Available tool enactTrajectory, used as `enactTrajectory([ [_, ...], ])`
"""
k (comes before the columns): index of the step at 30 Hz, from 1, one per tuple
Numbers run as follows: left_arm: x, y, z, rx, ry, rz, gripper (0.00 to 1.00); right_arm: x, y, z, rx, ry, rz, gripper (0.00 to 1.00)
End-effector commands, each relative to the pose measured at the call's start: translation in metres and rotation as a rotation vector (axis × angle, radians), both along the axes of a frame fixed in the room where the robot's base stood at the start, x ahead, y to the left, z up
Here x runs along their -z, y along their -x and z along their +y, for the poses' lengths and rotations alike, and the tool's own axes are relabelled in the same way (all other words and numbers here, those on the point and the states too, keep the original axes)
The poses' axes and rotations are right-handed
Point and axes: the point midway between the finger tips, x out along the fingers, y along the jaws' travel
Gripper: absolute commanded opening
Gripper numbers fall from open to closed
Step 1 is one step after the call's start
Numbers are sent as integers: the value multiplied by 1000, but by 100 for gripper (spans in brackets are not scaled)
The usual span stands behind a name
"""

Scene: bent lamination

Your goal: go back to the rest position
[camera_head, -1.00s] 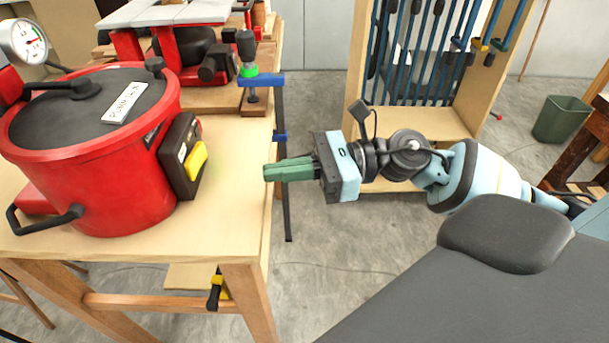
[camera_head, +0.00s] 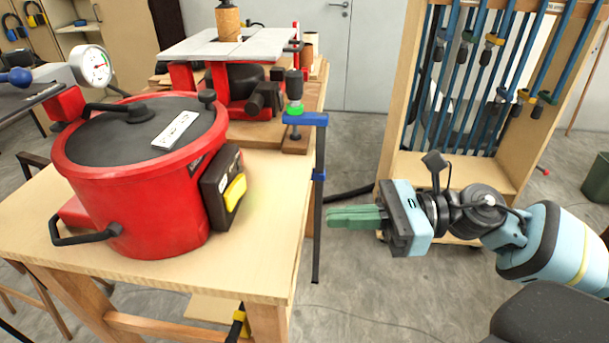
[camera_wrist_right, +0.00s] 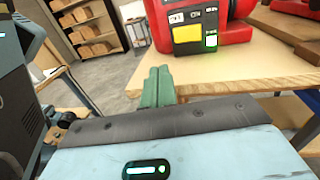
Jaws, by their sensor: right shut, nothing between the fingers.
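My right gripper (camera_head: 354,216) is shut and empty, its green fingers together. In the head view it hangs over the floor just right of the wooden table (camera_head: 262,258), with its fingertips pointing left toward the table's right edge. In the right wrist view the shut fingers (camera_wrist_right: 157,86) stand in front of the table edge (camera_wrist_right: 235,85), apart from the red pot's control box (camera_wrist_right: 193,33) as far as I can tell. My left gripper is in none of the views.
A blue clamp (camera_head: 318,178) hangs at the table's right edge. A clamp rack (camera_head: 400,120) stands behind my right arm. Grey floor (camera_head: 350,300) is open below the gripper.

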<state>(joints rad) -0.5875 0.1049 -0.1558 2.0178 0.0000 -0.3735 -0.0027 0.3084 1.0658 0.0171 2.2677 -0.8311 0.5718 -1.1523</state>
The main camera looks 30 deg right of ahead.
Motion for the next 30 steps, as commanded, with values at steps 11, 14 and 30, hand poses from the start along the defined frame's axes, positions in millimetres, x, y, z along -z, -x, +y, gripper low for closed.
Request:
enactTrajectory([
  [11, -16, -9, 0, -1, 1, -25, 52, 18, -8, -9, 123, -303, 302, 0],
  [14, -29, -17, 0, -2, 1, -48, 52, 48, -12, -22, 249, -603, 603, 0],
  [30, -87, -49, 6, 3, -10, -149, 52, 300, 155, -15, 1009, -2236, 1907, 0],
])
